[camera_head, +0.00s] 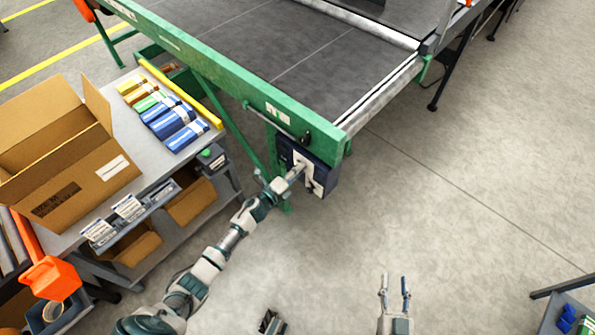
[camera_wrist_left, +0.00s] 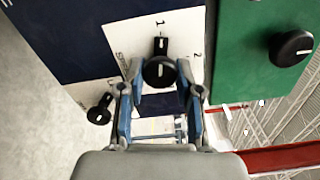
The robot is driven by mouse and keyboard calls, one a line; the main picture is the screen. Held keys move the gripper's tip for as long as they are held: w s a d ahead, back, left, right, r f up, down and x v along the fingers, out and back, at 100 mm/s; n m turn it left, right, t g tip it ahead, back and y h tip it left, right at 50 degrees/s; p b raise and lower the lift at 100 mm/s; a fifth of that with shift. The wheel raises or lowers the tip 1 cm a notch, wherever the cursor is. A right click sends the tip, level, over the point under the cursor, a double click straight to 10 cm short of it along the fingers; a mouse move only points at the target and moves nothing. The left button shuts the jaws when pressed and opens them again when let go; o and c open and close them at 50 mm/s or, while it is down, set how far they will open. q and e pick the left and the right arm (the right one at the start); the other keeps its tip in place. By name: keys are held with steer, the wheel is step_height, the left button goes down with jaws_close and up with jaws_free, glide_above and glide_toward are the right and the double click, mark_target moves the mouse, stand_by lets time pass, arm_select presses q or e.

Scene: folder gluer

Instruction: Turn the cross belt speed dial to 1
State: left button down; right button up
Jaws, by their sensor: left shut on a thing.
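The cross belt speed dial (camera_wrist_left: 158,71) is a black round knob with a pointer, on a white label plate (camera_wrist_left: 124,38). In the left wrist view its pointer is up, in line with the printed 1; a 2 is printed to the right. My left gripper (camera_wrist_left: 160,80) is shut on the dial, one blue-grey finger on each side. In the head view my left gripper (camera_head: 296,172) is at the dark blue control box (camera_head: 323,176) under the green frame corner, and hides the dial. My right gripper (camera_head: 395,283) is open and empty over the floor, fingers apart.
A second, smaller black knob (camera_wrist_left: 98,110) sits lower left on the panel. Another black knob (camera_wrist_left: 291,48) is on the green frame (camera_wrist_left: 235,75). A cart (camera_head: 228,185) with an open cardboard box (camera_head: 95,165) stands left.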

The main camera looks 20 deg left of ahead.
arm_select(q)
steer(key=shift+w+a+n, duration=0.1)
steer(key=shift+a+n, duration=0.2)
arm_select(e)
steer(key=shift+d+f, duration=0.1)
steer(key=shift+f, duration=0.2)
arm_select(q)
steer(key=c, duration=0.8)
jaws_free()
steer(key=shift+f, duration=0.1)
arm_select(e)
steer(key=shift+w+a, duration=0.1)
steer(key=shift+a, duration=0.1)
arm_select(q)
steer(key=v, duration=1.2)
